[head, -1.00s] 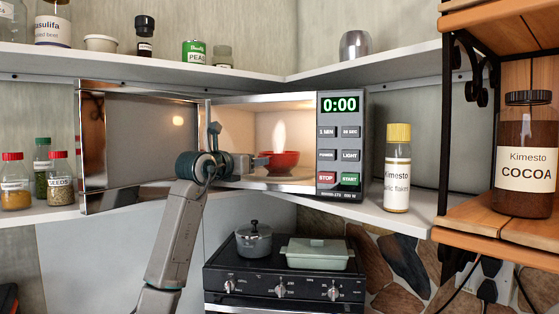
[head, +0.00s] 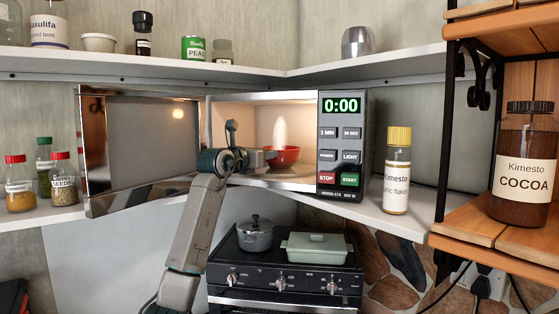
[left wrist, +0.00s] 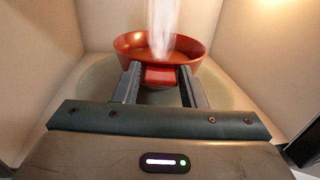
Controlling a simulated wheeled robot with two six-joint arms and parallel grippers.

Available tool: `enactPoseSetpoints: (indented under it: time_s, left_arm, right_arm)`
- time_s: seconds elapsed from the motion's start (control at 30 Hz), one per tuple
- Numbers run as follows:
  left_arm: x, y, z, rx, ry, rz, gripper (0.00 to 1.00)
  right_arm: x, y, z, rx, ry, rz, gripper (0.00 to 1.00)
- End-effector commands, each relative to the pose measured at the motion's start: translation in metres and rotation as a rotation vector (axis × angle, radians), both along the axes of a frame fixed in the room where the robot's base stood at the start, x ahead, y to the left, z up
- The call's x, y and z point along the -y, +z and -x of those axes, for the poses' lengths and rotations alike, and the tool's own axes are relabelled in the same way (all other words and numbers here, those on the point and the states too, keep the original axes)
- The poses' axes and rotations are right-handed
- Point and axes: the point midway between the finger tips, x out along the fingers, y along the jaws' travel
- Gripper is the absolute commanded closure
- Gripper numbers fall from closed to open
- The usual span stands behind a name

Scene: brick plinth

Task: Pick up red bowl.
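The red bowl (head: 286,157) sits inside the open microwave (head: 342,190), with a pale plume like steam rising from it. In the left wrist view the bowl (left wrist: 190,52) is ahead, above a round pale plate (left wrist: 232,92). My left gripper (head: 262,156) reaches into the microwave at the bowl's left side. In the left wrist view its two fingers (left wrist: 160,80) stand on either side of a red handle-like part on the bowl's near side. The fingers are very close to that part; I cannot tell whether they press on it. My right gripper is not in view.
The microwave door (head: 138,150) is swung open to the left, beside my arm. A yellow-capped jar (head: 397,175) stands right of the microwave. A stove (head: 285,275) with a pot (head: 255,236) and a green dish (head: 317,248) is below. Spice jars (head: 63,180) stand at the left.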

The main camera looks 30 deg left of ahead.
Motion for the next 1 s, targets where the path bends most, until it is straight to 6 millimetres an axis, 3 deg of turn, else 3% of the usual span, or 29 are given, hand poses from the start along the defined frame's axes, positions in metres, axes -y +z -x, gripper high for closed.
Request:
enactPoseSetpoints:
  time_s: [0.03, 0.17, 0.2, 0.67, 1.0]
  left_arm:
    - [0.0, 0.0, 0.0, 0.0, 0.0, 0.0, 0.73]
    - [0.0, 0.0, 0.0, 0.0, 0.0, 0.0, 0.99]
    - [0.0, 0.0, 0.0, 0.0, 0.0, 0.0, 1.0]
    - [0.0, 0.005, 0.001, 0.006, 0.0, 0.0, 1.0]
    - [0.0, 0.03, 0.001, 0.008, -0.001, 0.002, 1.0]
  right_arm:
    - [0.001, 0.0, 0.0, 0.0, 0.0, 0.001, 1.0]
    - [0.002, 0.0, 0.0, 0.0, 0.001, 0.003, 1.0]
    - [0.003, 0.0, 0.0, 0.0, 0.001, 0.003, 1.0]
    - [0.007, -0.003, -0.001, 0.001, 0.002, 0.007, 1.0]
    - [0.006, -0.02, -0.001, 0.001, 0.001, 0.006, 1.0]
